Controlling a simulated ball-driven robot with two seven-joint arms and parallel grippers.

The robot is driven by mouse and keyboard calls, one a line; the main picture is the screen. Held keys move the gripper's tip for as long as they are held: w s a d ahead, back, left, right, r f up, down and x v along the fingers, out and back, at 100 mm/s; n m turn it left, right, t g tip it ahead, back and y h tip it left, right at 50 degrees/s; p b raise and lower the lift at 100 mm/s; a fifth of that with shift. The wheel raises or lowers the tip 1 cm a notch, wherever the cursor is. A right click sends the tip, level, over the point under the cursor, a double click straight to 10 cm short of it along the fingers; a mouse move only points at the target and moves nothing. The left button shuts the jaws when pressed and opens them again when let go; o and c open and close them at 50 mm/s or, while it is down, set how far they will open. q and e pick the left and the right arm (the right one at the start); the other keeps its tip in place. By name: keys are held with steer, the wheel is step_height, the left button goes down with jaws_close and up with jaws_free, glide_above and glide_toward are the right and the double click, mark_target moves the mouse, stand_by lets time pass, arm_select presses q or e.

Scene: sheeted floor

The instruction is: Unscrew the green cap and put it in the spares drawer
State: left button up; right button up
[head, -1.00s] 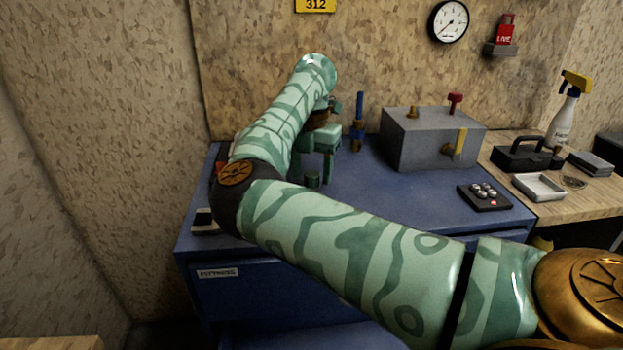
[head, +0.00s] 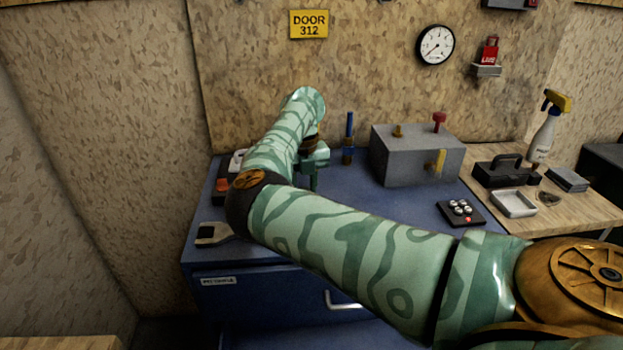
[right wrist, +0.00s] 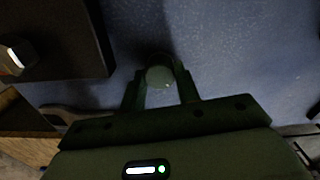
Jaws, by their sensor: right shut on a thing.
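My right gripper (right wrist: 160,90) is shut on a round dull-green thing, which I take for the green cap (right wrist: 159,76), in the right wrist view. The cap sits between the two fingertips, seen end-on over the blue surface. In the head view my right arm comes in from the right and bends over the blue bench cabinet (head: 380,208), with the gripper (head: 313,182) low over its top. The cap cannot be made out there, nor what is under it. A closed drawer (head: 265,300) with a small label and a pale handle is in the cabinet front. My left gripper is not in view.
The bench middle is mostly clear.

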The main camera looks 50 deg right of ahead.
steer(key=n+p, duration=0.6)
steer(key=r+n+p, duration=0.1)
steer(key=n+p, duration=0.2)
steer(key=n, duration=0.1)
steer(key=shift+f+n+p, duration=0.25)
steer(key=shift+n+p, duration=0.15)
steer(key=shift+n, duration=0.1)
steer(key=shift+f, duration=0.15)
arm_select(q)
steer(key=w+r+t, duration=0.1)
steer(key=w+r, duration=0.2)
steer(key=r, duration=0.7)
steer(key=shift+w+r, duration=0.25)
arm_select(e)
steer(key=shift+f, duration=0.15)
steer(key=o, duration=1.1)
steer(key=shift+c, duration=0.9)
